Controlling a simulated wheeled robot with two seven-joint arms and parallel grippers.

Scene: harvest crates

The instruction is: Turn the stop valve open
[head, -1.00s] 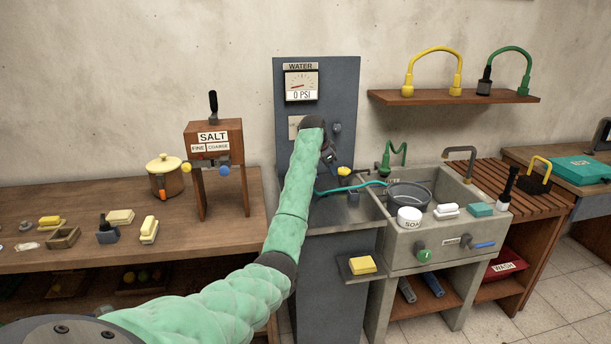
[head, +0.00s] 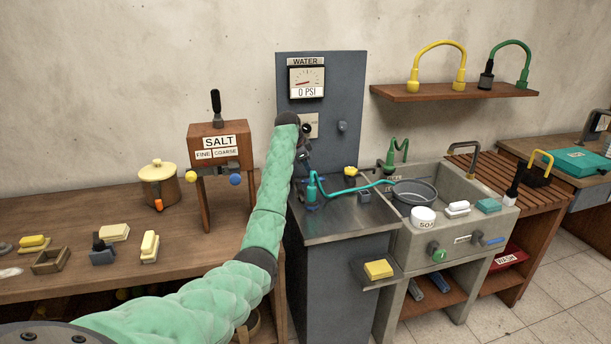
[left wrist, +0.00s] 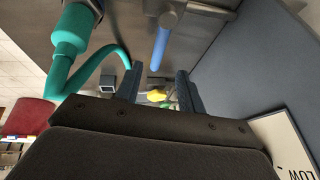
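The water panel (head: 345,100) has a gauge (head: 306,82) reading 0 PSI. A blue lever (left wrist: 162,45), which looks like the stop valve's handle, shows in the left wrist view, beyond my fingertips. In the head view only a bit of blue (head: 300,183) shows there, partly behind my arm. My left gripper (left wrist: 157,82) is open, its two dark fingers apart with nothing held between them. In the head view my left gripper (head: 303,148) is mostly hidden by its own wrist, in front of the panel, above the steel top. My right gripper is not in view.
A teal hose (head: 345,190) runs from a fitting on the steel top (head: 345,222) toward the sink (head: 450,205). A yellow knob (head: 351,171) stands behind it. The salt dispenser (head: 220,150) is left of my arm. The steel top's front is clear.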

